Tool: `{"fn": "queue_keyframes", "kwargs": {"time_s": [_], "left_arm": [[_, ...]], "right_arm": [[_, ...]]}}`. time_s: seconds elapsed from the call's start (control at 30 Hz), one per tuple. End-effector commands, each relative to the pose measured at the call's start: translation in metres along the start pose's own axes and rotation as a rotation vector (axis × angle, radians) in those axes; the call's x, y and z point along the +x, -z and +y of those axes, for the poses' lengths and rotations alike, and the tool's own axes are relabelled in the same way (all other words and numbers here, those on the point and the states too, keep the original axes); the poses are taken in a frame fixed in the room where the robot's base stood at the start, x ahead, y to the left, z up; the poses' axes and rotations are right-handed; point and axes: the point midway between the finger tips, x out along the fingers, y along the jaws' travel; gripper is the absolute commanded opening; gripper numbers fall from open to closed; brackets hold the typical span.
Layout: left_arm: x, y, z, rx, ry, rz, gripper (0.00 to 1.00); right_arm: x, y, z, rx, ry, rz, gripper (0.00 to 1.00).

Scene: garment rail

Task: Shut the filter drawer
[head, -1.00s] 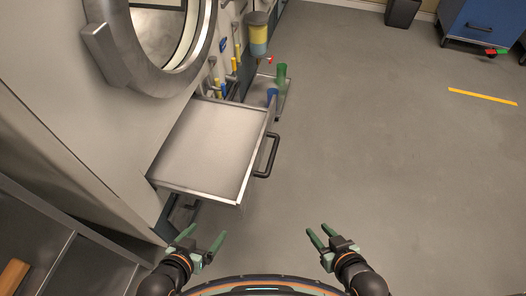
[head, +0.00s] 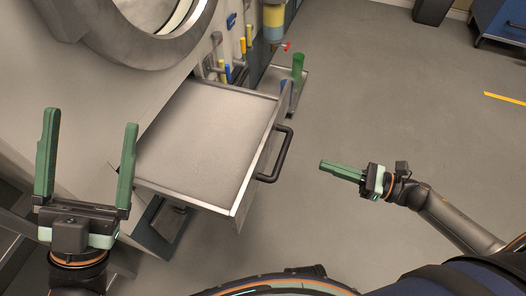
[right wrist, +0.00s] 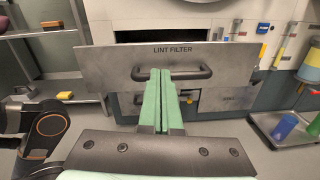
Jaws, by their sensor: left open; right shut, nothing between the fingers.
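The filter drawer (head: 205,135) is pulled out of the machine below the round door, with a black bar handle (head: 276,155) on its front. In the right wrist view its front panel (right wrist: 110,66) reads "LINT FILTER" and a dark gap shows above it. My right gripper (head: 322,165) is shut and empty, to the right of the handle and apart from it in the head view. In the right wrist view its fingers (right wrist: 160,72) overlap the handle (right wrist: 205,73). My left gripper (head: 88,130) is open and empty, left of the drawer, with its fingers pointing up the picture.
A low trolley (head: 298,100) with a green cup (head: 297,66) and a blue cup stands just beyond the drawer. A yellow container (head: 273,22) hangs above it. The floor (head: 400,110) to the right is clear.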

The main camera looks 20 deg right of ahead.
Motion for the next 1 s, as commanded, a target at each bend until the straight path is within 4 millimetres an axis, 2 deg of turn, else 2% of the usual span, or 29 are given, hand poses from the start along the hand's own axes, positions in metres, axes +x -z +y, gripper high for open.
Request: {"fn": "queue_keyframes", "kwargs": {"time_s": [0.13,0.27,0.7,0.83,1.0], "left_arm": [[-0.002,0.011,0.001,0.015,-0.005,0.055,0.92],[-0.002,0.012,0.001,0.014,-0.006,0.057,0.92],[-0.008,0.005,0.005,-0.001,-0.006,0.052,0.92],[-0.009,0.003,0.006,-0.004,-0.006,0.051,0.92],[-0.01,0.002,0.006,-0.006,-0.006,0.051,0.92]], "right_arm": [[-0.004,0.004,0.001,-0.105,-0.047,0.009,0.0],[0.008,0.002,0.002,-0.114,-0.052,0.005,0.0],[0.098,0.002,0.006,-0.111,-0.051,0.003,0.0],[0.117,0.003,0.007,-0.109,-0.049,0.005,0.0],[0.132,0.004,0.007,-0.107,-0.048,0.006,0.0]]}}
